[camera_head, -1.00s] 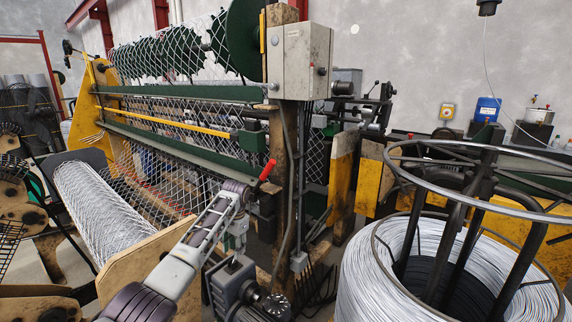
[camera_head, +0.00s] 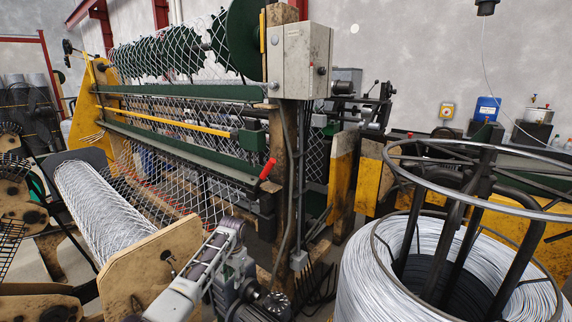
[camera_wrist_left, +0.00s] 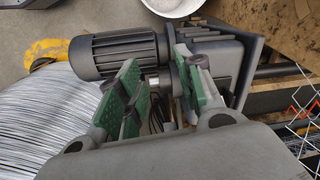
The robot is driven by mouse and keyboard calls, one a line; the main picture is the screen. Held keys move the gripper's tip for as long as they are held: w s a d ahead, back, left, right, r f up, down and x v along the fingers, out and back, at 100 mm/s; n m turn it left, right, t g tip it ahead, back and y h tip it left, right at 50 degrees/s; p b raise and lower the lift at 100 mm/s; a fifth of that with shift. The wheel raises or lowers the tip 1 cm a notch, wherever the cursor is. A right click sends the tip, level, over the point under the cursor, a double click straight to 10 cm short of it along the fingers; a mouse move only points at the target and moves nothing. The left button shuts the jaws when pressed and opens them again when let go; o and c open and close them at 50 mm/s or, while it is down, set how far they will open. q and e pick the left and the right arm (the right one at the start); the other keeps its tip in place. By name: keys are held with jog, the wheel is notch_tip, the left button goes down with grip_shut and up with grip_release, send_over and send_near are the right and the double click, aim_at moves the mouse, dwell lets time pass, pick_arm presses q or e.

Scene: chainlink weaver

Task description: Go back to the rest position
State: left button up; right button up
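My left arm comes in from the bottom of the head view, and my left gripper (camera_head: 237,262) hangs at its end, low in front of the machine's post. It is partly hidden by my own wrist and hard to make out there. In the left wrist view the left gripper (camera_wrist_left: 160,88) shows two green-padded fingers standing apart with nothing held between them. A dark ribbed motor (camera_wrist_left: 115,52) lies beyond the fingers; it also shows beside the gripper in the head view (camera_head: 262,303). My right gripper is not in view.
A red-handled lever (camera_head: 267,169) sticks out above my left gripper. A mesh roll (camera_head: 100,208) with a wooden end plate (camera_head: 150,262) stands to the left. A large wire coil (camera_head: 365,285) under a metal ring stands to the right. A control box (camera_head: 300,60) tops the post.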

pick_arm(q)
jog(key=s+a+f+n, duration=0.1)
jog(key=s+a+f, duration=0.1)
jog(key=s+f, duration=0.8)
jog(key=s+a+f, duration=0.1)
jog(key=s+f, duration=0.4)
jog(key=f, duration=0.9)
jog(key=s+a+f+n, duration=0.1)
jog(key=s+a+f, duration=0.1)
jog(key=s+f, duration=0.85)
jog(key=s+a+f, duration=0.1)
jog(key=s+f, duration=0.5)
jog(key=s, duration=0.7)
jog(key=s+a+f, duration=0.2)
jog(key=s+f, duration=0.4)
jog(key=s, duration=0.7)
jog(key=s+a+f, duration=0.2)
jog(key=s+f, duration=0.4)
jog(key=s, duration=0.7)
jog(key=shift+f+n+t+h, duration=0.2)
jog(key=shift+n+t+h, duration=0.1)
jog(key=shift+t+h, duration=0.1)
jog(key=shift+s, duration=0.15)
